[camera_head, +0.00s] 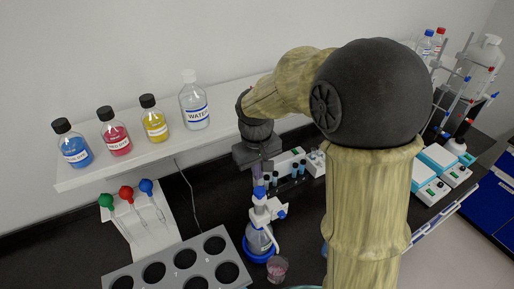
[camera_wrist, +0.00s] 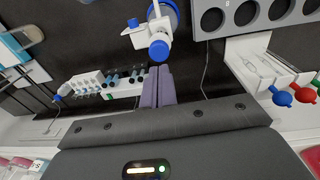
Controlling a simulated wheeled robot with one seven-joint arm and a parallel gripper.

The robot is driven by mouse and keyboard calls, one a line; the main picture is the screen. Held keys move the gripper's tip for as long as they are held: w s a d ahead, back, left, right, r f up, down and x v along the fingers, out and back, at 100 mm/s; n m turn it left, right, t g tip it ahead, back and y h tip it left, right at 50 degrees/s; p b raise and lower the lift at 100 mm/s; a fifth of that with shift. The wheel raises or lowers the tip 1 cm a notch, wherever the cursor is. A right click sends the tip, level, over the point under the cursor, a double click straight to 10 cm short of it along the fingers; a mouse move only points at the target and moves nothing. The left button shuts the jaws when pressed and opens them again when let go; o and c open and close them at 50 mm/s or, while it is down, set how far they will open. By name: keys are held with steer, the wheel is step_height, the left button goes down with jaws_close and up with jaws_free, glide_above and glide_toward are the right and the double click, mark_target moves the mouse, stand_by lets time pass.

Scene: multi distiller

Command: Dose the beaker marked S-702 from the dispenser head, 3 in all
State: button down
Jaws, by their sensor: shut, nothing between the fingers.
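The dispenser (camera_head: 258,240) is a bottle with a white head and a blue knob (camera_head: 259,192), standing in a blue ring. A small clear beaker (camera_head: 277,269) with pinkish contents stands at its lower right; I cannot read any marking on it. My gripper (camera_head: 257,177) is shut and empty, its purple fingers pointing down just above the blue knob. In the wrist view the shut fingers (camera_wrist: 158,70) end close beside the blue knob (camera_wrist: 160,49); I cannot tell whether they touch it. The beaker is not seen in the wrist view.
A grey rack with round holes (camera_head: 160,270) lies left of the dispenser. Pipettes with green, red and blue bulbs (camera_head: 126,193) rest on a white holder. Dye and water bottles stand on a white shelf (camera_head: 160,150). A small vial rack (camera_head: 287,180) is behind the dispenser. My arm hides the right middle.

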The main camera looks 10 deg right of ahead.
step_height(320, 180, up, 8)
steer(key=b, duration=0.2)
steer(key=shift+s+a, duration=0.15)
steer(key=shift+f, duration=0.1)
steer(key=c, duration=1.6)
jaws_free()
steer(key=o, duration=0.3)
steer(key=shift+m, duration=0.4)
steer(key=shift+o, duration=1.3)
steer(key=shift+m, duration=0.5)
steer(key=m, duration=0.2)
steer(key=r+m, duration=0.1)
steer(key=m, duration=0.2)
steer(key=w+r+m, duration=0.1)
steer(key=m, duration=0.1)
steer(key=shift+d+g, duration=0.3)
steer(key=shift+d, duration=0.1)
steer(key=shift+f, duration=0.1)
